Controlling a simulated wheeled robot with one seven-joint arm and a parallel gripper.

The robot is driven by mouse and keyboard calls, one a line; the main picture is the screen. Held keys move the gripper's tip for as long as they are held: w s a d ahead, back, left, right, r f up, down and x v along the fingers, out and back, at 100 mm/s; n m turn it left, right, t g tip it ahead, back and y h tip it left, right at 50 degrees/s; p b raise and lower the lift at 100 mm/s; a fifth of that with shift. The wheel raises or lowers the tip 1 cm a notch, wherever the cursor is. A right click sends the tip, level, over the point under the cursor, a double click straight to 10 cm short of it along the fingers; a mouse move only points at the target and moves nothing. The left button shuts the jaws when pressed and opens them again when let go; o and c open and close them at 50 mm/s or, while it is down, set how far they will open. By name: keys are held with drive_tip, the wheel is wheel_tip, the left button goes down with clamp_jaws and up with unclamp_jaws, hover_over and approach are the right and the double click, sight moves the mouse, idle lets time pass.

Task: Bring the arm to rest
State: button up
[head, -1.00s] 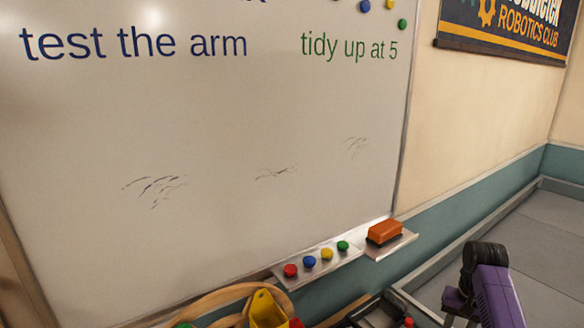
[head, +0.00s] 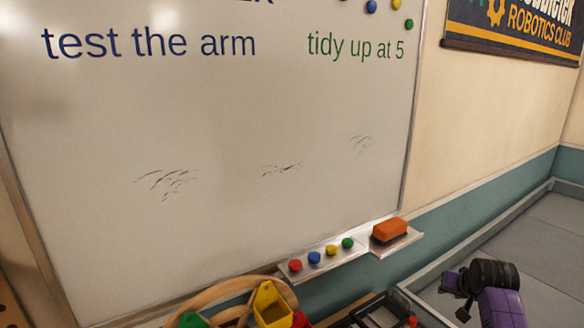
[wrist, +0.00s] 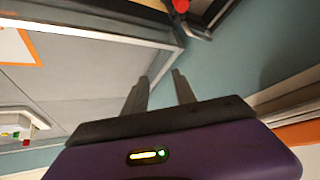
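My gripper (wrist: 160,75) shows in the wrist view with its two dark fingers apart and nothing between them. A dark crossbar and a purple housing with a small lit indicator lie behind the fingers. In the head view, part of my purple and black arm (head: 500,300) shows at the lower right, cut off by the bottom edge. I cannot make out the fingers in the head view.
A whiteboard (head: 230,130) fills the head view, with a ledge of coloured magnets (head: 322,259) and an orange eraser (head: 389,229) below. Yellow, green and red items (head: 271,305) crowd the bottom. A grey walled surface (head: 540,235) at right looks clear.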

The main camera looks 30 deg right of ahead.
drive_tip(key=s+a+n+t+h+b, duration=0.3)
drive_tip(key=a+t, duration=0.5)
drive_tip(key=a, duration=1.8)
drive_tip(key=s+a+r+n+t+y+b, duration=0.1)
drive_tip(key=s+a+r+n+t+y, duration=0.1)
drive_tip(key=s+a, duration=0.75)
drive_tip(key=s+a+r+n+t+y+b, duration=0.1)
drive_tip(key=s+a+r+n+y, duration=0.2)
drive_tip(key=s+a, duration=0.7)
drive_tip(key=s+a+f+n+g+y, duration=0.2)
drive_tip(key=s+a+f+y, duration=0.1)
drive_tip(key=s, duration=0.6)
drive_tip(key=shift+s+f+b, duration=0.15)
drive_tip(key=shift+s+b, duration=0.15)
